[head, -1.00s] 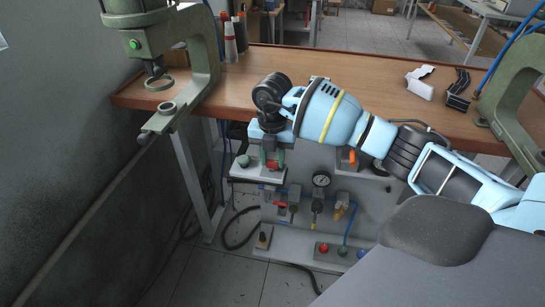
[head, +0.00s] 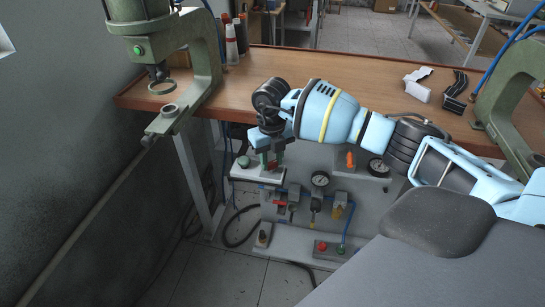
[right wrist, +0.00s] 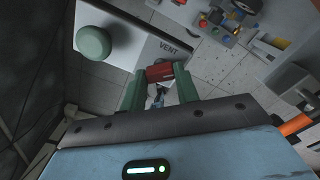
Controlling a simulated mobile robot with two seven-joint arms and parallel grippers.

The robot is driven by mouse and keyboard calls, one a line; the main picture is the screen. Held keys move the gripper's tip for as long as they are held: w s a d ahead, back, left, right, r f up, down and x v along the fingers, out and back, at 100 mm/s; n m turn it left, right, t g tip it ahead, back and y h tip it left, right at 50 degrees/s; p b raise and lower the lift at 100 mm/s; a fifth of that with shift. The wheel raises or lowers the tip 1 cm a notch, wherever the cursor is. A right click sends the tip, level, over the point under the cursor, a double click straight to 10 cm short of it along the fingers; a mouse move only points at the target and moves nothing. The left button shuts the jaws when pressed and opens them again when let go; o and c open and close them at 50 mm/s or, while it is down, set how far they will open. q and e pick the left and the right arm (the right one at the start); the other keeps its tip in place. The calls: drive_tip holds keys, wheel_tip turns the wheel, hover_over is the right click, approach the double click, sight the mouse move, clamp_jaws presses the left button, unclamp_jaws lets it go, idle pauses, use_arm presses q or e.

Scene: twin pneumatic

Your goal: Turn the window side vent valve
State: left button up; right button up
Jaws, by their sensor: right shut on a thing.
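The vent valve has a small red handle (right wrist: 160,73) beside a white block (right wrist: 120,33) printed "VENT" in the right wrist view. In the head view the block (head: 250,174) is on the left of the grey panel, under the bench edge, and the red handle (head: 272,165) shows only in part. My right gripper (head: 272,162) reaches down over the bench edge from the right. Its green fingers (right wrist: 159,82) are shut on the red handle, one on each side. The valve body below is mostly hidden. My left gripper is not in view.
A round green knob (right wrist: 93,40) sits on the white block. A green press (head: 195,60) stands on the left of the wooden bench (head: 350,72).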

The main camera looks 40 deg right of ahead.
sight(272, 162)
drive_tip(key=n, duration=0.4)
drive_tip(key=shift+n, duration=0.3)
drive_tip(key=n, duration=0.5)
drive_tip(key=shift+n, duration=0.3)
drive_tip(key=o, duration=1)
drive_tip(key=shift+r, duration=3.95)
